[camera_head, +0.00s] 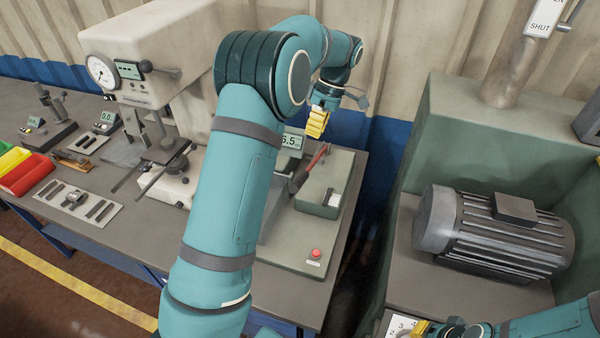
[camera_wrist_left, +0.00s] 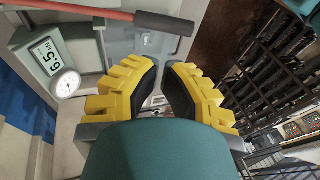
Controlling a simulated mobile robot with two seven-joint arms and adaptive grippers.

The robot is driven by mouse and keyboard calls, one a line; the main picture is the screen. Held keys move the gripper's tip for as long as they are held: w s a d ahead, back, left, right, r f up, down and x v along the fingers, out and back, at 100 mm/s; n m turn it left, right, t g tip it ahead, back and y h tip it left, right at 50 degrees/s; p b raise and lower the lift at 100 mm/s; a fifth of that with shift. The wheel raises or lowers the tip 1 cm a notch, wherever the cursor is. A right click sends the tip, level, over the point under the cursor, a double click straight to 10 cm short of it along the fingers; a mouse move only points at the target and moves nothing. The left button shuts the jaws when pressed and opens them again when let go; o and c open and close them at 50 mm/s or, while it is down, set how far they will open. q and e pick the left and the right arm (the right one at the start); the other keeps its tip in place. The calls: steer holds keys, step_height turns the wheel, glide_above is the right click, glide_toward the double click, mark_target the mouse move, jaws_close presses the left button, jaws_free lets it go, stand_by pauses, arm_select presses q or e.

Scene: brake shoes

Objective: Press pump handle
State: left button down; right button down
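The pump handle (camera_head: 315,160) is a red lever with a black grip, sloping over the green-grey test unit on the bench's right end. In the left wrist view the handle (camera_wrist_left: 165,22) crosses the top, beyond the fingertips. My left gripper (camera_head: 316,124) has yellow fingers and is above and behind the handle, apart from it. In the left wrist view its fingertips (camera_wrist_left: 161,66) come close together with only a narrow gap and nothing between them. My right gripper (camera_head: 424,328) shows only partly at the bottom edge; its finger opening cannot be made out.
A small digital display (camera_head: 292,141) stands behind the handle, and a red button (camera_head: 316,253) is at the unit's front. A press with a dial gauge (camera_head: 101,72) stands left. A motor (camera_head: 495,232) sits on the right bench. My left arm covers the bench middle.

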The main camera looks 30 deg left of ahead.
mark_target(299, 175)
arm_select(q)
steer(key=x, duration=1.4)
